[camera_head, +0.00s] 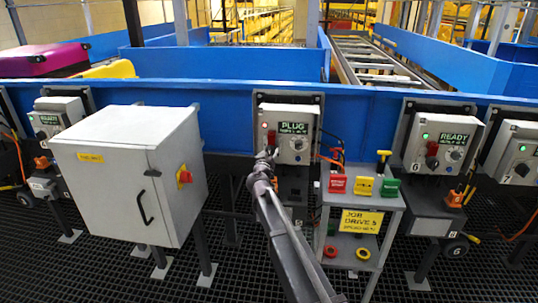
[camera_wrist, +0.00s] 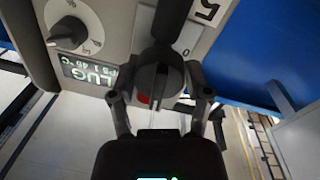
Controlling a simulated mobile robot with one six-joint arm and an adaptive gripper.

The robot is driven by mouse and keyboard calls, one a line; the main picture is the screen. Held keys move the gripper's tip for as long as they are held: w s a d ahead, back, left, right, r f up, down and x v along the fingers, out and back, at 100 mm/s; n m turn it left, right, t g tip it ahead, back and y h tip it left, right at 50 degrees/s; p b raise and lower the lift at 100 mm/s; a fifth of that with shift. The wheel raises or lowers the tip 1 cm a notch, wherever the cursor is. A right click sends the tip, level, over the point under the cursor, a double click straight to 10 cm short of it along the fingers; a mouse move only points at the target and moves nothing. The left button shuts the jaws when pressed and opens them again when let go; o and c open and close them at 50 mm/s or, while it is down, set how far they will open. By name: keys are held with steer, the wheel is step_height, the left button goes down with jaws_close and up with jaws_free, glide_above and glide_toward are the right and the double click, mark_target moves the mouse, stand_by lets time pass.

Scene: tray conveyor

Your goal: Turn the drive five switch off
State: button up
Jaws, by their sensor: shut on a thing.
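In the wrist view my gripper (camera_wrist: 162,75) is shut on the dark switch (camera_wrist: 157,80), a finger on either side, with a bit of red showing. The fingers hide much of the switch, so its exact angle is unclear.
A grey cabinet (camera_head: 115,180) stands to the left. A small cart (camera_head: 350,205) with red, yellow and green blocks and a "JOB DRIVE 5" sign (camera_head: 361,221) stands to the right. Drive six (camera_head: 440,142), showing "READY", is farther right. A blue conveyor wall (camera_head: 225,100) runs behind.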

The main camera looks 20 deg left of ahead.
steer(key=n, duration=0.4)
steer(key=shift+w, duration=0.1)
steer(key=n, duration=0.4)
steer(key=shift+n+y+b, duration=0.4)
steer(key=n, duration=0.4)
steer(key=shift+d+n, duration=0.1)
steer(key=shift+n, duration=0.3)
steer(key=n, duration=0.3)
steer(key=shift+w+r+n+y, duration=0.1)
steer(key=shift+n+y, duration=0.2)
steer(key=shift+n, duration=0.1)
steer(key=o, duration=1.2)
steer(key=shift+c, duration=0.2)
